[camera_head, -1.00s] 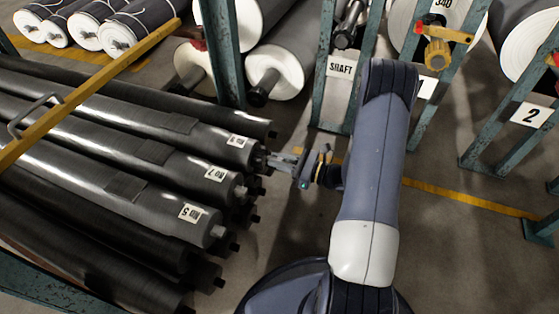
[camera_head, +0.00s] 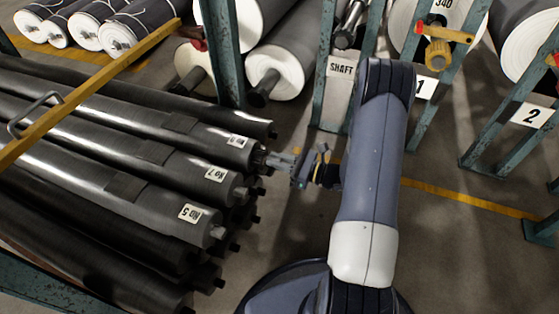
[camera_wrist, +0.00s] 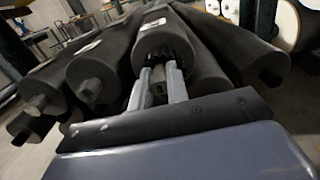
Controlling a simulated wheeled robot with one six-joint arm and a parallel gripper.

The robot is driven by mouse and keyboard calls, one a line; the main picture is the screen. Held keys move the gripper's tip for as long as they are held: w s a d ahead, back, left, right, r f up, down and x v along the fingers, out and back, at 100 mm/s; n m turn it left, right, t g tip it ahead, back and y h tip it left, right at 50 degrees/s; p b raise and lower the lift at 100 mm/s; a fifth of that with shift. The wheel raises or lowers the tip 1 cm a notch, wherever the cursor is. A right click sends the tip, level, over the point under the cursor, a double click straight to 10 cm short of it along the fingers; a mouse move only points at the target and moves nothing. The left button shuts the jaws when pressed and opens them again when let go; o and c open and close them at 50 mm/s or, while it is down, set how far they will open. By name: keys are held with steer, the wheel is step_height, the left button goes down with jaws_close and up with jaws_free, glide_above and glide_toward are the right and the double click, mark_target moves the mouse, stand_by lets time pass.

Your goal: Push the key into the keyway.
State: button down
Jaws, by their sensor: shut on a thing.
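My gripper (camera_head: 272,160) is at the end of a dark grey roll (camera_head: 215,145) that lies uppermost in the stack in the head view. In the wrist view the two light grey fingers (camera_wrist: 160,80) of my gripper reach to the dark end of that roll (camera_wrist: 165,35). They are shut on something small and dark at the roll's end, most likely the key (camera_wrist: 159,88). The keyway is hidden by the fingers and in shadow, so I cannot tell how the key sits in it.
Other dark rolls with labels, such as one marked 5 (camera_head: 150,200), lie beside and below. A yellow bar (camera_head: 95,85) crosses above the stack. Teal posts and a SHAFT sign (camera_head: 341,66) stand behind. Bare floor (camera_head: 450,240) is on the right.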

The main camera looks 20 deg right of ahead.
steer(key=shift+w+a, duration=0.35)
steer(key=shift+a, duration=0.15)
steer(key=shift+s+d, duration=0.1)
steer(key=shift+d, duration=0.1)
steer(key=shift+s+d, duration=0.45)
steer(key=shift+d, duration=0.1)
steer(key=shift+w+a+b, duration=0.15)
steer(key=shift+a+b, duration=0.05)
steer(key=shift+b, duration=0.1)
stand_by(1.5)
steer(key=shift+w+a, duration=0.4)
steer(key=shift+a, duration=0.1)
steer(key=shift+v, duration=0.9)
